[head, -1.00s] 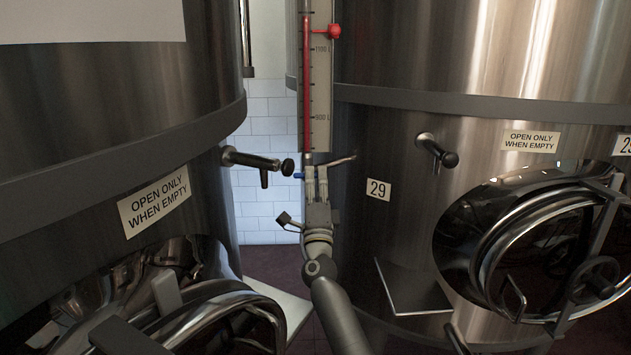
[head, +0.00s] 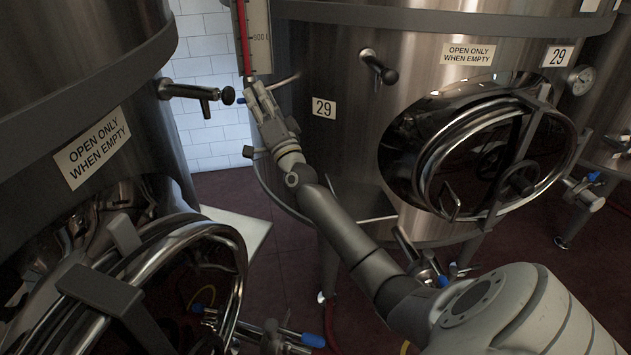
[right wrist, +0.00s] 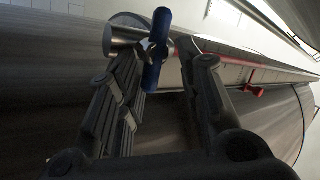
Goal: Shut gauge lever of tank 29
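Tank 29 (head: 340,150) is the steel tank at the right of centre, with a 29 plate (head: 323,107). Its gauge (head: 257,38) is an upright scale with a red tube at the tank's left side. The gauge lever (right wrist: 157,48) is blue and sits on a metal fitting at the gauge's end; in the head view only a small blue bit (head: 242,100) shows beside my gripper. My right gripper (head: 257,92) is at the gauge's foot. In the right wrist view it is open (right wrist: 168,65), with the lever near its left finger; contact is unclear. My left gripper is out of view.
A sampling tap (head: 378,67) sticks out of tank 29, right of the gauge, above its round manway door (head: 470,150). Another tap (head: 200,94) juts from the left tank towards my gripper. A red pointer (right wrist: 256,90) sits along the gauge.

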